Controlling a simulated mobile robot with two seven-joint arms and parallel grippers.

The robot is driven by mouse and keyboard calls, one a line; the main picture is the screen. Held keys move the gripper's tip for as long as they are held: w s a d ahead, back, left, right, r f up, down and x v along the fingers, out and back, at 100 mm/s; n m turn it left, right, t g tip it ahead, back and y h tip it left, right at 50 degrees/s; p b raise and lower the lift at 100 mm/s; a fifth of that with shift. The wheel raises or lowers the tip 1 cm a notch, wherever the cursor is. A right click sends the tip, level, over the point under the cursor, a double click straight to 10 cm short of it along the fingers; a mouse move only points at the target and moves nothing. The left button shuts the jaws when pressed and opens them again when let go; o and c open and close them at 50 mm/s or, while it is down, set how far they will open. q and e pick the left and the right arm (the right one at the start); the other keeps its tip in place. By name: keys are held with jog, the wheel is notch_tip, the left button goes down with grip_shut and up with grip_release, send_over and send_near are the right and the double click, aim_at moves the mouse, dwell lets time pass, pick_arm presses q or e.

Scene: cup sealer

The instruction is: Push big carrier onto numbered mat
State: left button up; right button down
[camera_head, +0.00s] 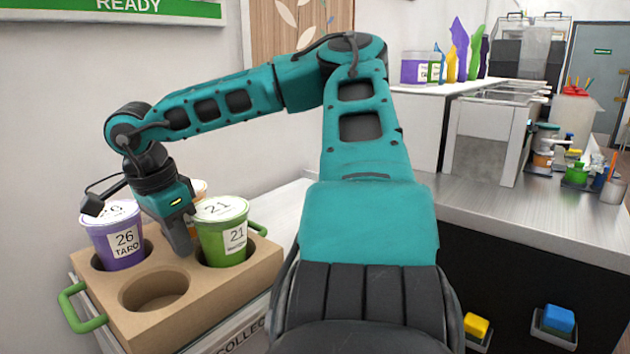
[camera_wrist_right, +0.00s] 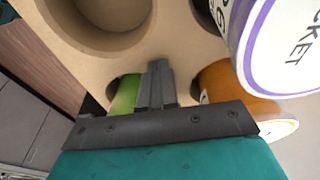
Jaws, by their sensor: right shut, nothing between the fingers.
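The big carrier (camera_head: 205,290) is a tan block with green handles at the lower left in the head view. It holds a purple cup marked 26 TARO (camera_head: 113,240), a green cup marked 21 (camera_head: 222,235) and an orange cup mostly hidden behind my arm. Its front hole (camera_head: 154,291) is empty. My right gripper (camera_head: 184,250) is shut and empty, pointing down among the cups over the carrier's middle. The wrist view shows its closed fingertips (camera_wrist_right: 157,75) against the tan top; contact is unclear. I cannot make out the numbered mat. My left gripper is not in view.
A pale surface (camera_head: 245,342) with partly hidden "COLLEC" lettering lies under the carrier's front right. A steel counter (camera_head: 500,215) with containers is at right. Yellow (camera_head: 476,325) and blue (camera_head: 559,319) blocks sit on its dark front. A wall stands left.

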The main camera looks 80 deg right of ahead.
aim_at(112, 291)
jog(key=shift+s+a+f, duration=0.15)
jog(key=shift+a+f, duration=0.15)
jog(key=shift+f, duration=0.15)
jog(key=shift+w+r+p, duration=0.2)
jog(key=shift+r+p, duration=0.45)
jog(key=shift+w, duration=0.15)
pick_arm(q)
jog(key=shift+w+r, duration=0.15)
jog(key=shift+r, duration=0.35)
pick_arm(e)
jog(key=shift+r, duration=0.1)
jog(key=shift+d, duration=0.1)
jog(key=a, duration=0.1)
jog(key=w+a, duration=0.1)
jog(key=shift+a+b, duration=0.3)
jog(key=w+a, duration=0.1)
jog(key=a, duration=0.1)
jog(key=w+a, duration=0.1)
jog(key=a, duration=0.1)
jog(key=w+a+b, duration=0.1)
jog(key=w+a, duration=0.1)
jog(key=a, duration=0.1)
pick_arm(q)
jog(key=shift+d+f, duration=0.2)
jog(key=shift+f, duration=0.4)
pick_arm(e)
jog(key=shift+w+a+r, duration=0.1)
jog(key=shift+w+a, duration=0.15)
jog(key=shift+a, duration=0.15)
